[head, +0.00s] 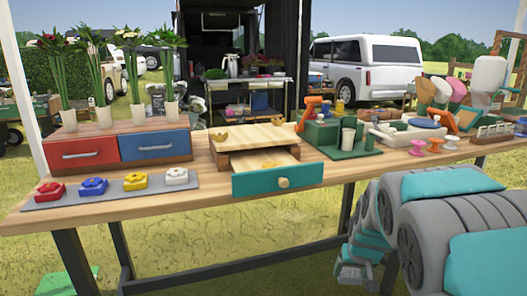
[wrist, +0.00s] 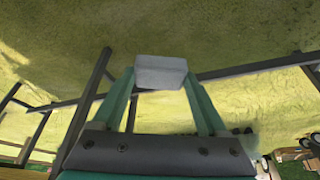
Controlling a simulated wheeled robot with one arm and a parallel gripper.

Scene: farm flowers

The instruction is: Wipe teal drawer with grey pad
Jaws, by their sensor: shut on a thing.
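The teal drawer (head: 277,179) is pulled open from a wooden box on the table, its teal front with a round wooden knob facing me. Small yellowish marks show inside the drawer, but I cannot tell what they are. My gripper (wrist: 161,84) is shut on the grey pad (wrist: 161,70), a pale block held between the teal fingertips. In the head view my arm hangs folded at the lower right, in front of and below the table edge, apart from the drawer. The pad is hard to make out there.
The wooden table (head: 215,200) carries a red drawer (head: 88,151) and a blue drawer (head: 156,145) under potted flowers, and a grey strip (head: 120,190) with coloured knobs. A green tool stand (head: 340,140) is close right of the teal drawer. Open grass lies before the table.

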